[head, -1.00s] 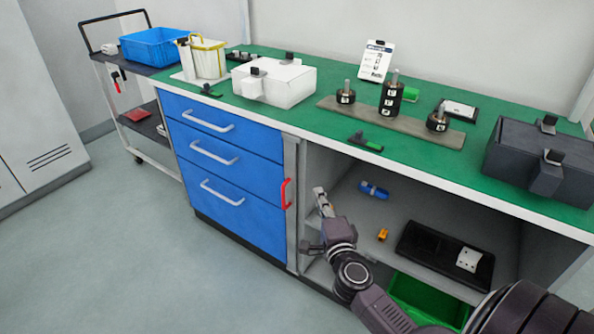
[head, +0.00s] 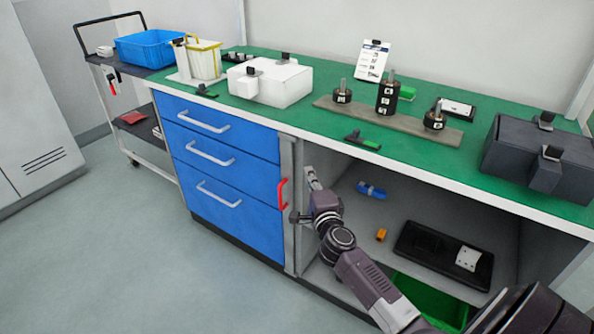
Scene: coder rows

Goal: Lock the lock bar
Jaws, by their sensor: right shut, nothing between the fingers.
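The lock bar is a grey upright strip (head: 289,215) at the right edge of the blue drawers, with a red handle (head: 282,194) on it. My right gripper (head: 311,177) is shut and empty, just right of the bar and red handle, in front of the open shelf bay. It looks apart from the red handle, though the exact gap cannot be told. The three blue drawers (head: 222,170) with pale handles are closed. My left gripper is out of view.
The green worktop (head: 300,125) carries a white box (head: 270,83), black weights on a plate (head: 387,98) and a dark box (head: 537,160). The open bay holds a black tray (head: 443,256) and a green bin (head: 425,300). Floor at left is clear.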

